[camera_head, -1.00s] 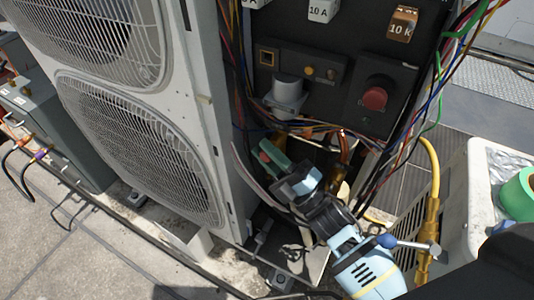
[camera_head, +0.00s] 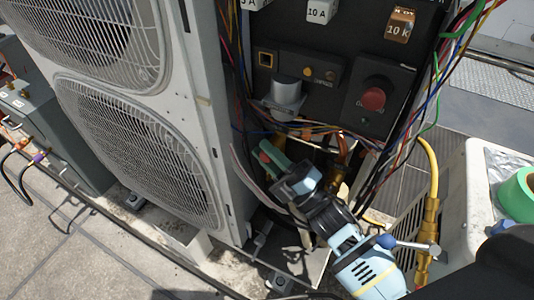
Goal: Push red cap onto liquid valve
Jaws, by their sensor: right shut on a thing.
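My right gripper (camera_head: 272,155) reaches in from the lower right, to the gap beside the condenser and below the control panel. Its green fingers are shut on a small red cap (camera_head: 264,158), of which only a little shows at the tips. Brass and copper fittings (camera_head: 342,150) sit behind the gripper under the panel. The liquid valve cannot be told apart from them; wires and my gripper hide part of that area. Whether the cap touches a valve cannot be told. My left gripper is not in view.
The white condenser (camera_head: 205,120) with fan grilles stands close on the left. Loose wires (camera_head: 240,130) hang around the black panel (camera_head: 330,75) with its red button (camera_head: 373,99). A yellow hose with brass fitting (camera_head: 431,212) and a white bin (camera_head: 475,190) with green tape (camera_head: 518,195) are at right.

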